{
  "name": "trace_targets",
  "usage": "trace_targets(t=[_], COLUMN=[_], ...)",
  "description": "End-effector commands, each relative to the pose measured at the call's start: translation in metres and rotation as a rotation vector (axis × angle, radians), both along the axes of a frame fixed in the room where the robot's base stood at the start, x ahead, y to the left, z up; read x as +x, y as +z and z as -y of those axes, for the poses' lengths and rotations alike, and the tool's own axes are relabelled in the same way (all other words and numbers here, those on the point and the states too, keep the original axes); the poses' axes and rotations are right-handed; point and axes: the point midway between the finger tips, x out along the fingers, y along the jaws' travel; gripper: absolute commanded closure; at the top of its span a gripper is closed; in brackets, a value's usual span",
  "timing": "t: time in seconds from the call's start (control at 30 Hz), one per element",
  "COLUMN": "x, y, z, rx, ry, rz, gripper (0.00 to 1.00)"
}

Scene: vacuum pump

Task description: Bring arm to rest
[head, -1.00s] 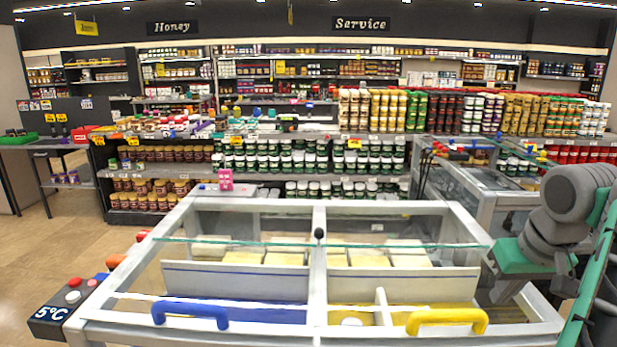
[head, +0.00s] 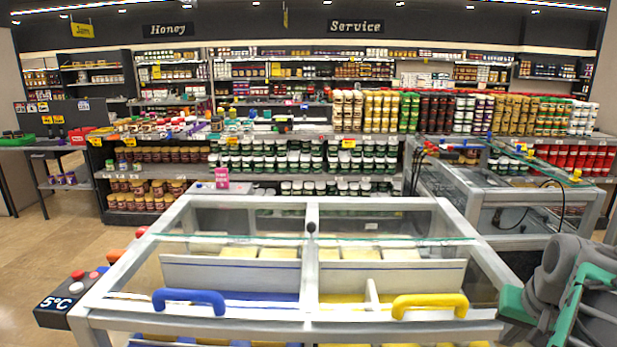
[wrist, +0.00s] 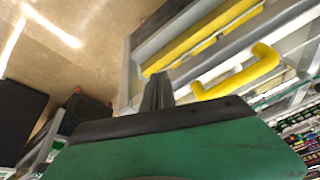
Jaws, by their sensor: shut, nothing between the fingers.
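My arm (head: 575,275), grey and green, is folded low at the right edge of the head view, beside the right end of the glass-topped case. My gripper (wrist: 157,88) shows in the wrist view as two dark fingers close together beyond the green and black wrist body. It is shut and empty. The fingertips appear near the yellow handle (wrist: 240,75) of the case, with no clear contact. I cannot make out the fingers in the head view.
The glass-topped case (head: 311,270) fills the front, with a blue handle (head: 190,299) and a yellow handle. A second glass case (head: 490,190) stands behind at the right. Shelves of jars line the back. Open floor (head: 60,245) lies at the left.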

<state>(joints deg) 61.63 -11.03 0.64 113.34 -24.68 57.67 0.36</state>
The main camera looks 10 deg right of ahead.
Motion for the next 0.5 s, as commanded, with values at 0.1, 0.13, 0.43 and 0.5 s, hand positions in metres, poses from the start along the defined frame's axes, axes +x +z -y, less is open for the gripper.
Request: trace_targets(t=[0.1,0.13,0.43,0.5], x=[-0.009,-0.011,-0.016,-0.011], y=[-0.037,-0.046,-0.110,-0.115], z=[-0.025,-0.034,-0.159,-0.199], rx=[0.022,0.026,0.004,-0.012], ry=[-0.055,-0.060,0.117,0.245], rz=[-0.043,-0.056,-0.177,-0.178], gripper=[1.00,1.00,1.00,1.00])
